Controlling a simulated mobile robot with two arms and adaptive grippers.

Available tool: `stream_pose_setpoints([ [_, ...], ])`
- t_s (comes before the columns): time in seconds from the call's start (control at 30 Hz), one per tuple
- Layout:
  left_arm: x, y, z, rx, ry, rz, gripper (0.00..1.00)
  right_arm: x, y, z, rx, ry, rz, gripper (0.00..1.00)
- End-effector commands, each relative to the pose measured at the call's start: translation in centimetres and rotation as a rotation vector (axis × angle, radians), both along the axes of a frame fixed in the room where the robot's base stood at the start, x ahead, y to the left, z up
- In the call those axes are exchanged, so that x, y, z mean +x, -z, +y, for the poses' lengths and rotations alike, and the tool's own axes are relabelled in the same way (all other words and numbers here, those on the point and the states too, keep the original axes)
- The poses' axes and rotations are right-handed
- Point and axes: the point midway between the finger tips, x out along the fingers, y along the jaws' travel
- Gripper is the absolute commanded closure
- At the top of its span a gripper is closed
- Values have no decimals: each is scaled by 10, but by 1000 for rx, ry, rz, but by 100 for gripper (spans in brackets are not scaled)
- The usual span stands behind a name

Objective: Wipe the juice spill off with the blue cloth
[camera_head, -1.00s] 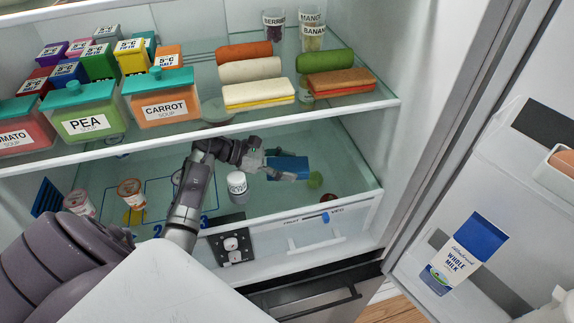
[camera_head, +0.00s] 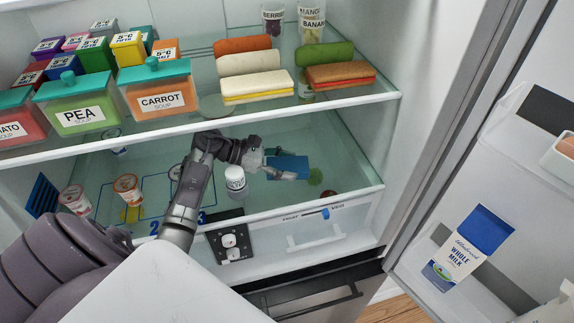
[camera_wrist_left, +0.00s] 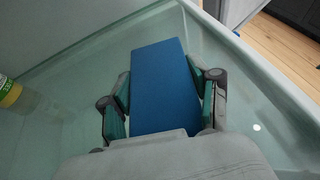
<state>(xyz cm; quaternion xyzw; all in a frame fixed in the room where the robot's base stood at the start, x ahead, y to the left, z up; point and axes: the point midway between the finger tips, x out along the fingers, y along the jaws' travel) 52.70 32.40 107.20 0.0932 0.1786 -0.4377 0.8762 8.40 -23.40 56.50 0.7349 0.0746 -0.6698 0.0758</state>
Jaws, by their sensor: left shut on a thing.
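The blue cloth (camera_head: 291,167) is a flat rectangle over the fridge's lower glass shelf, held in my left gripper (camera_head: 272,165). In the left wrist view, the cloth (camera_wrist_left: 160,88) lies between the two fingers of the gripper (camera_wrist_left: 166,95), which is shut on it. A round green patch (camera_head: 316,177), which looks like the juice spill, shows just right of the cloth. I cannot tell whether the cloth touches the shelf or covers part of the patch. My right gripper is not in view.
A dark red round thing (camera_head: 328,195) is near the shelf front. Small cups (camera_head: 127,187) stand at left. The upper shelf (camera_head: 300,118) hangs above my arm. The open door holds a milk carton (camera_head: 468,247).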

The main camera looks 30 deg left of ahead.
Motion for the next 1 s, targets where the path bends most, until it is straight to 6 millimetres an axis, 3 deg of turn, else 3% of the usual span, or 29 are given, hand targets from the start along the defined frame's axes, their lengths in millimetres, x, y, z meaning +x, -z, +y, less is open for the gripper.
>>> stream_pose_setpoints([
  [0.23,2,6,-2,-2,0,7,72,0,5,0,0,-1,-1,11],
  [0.7,28,6,-26,1,1,9,72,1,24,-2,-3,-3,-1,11],
  [1.0,27,4,-25,1,0,10,73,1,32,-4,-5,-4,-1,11],
])
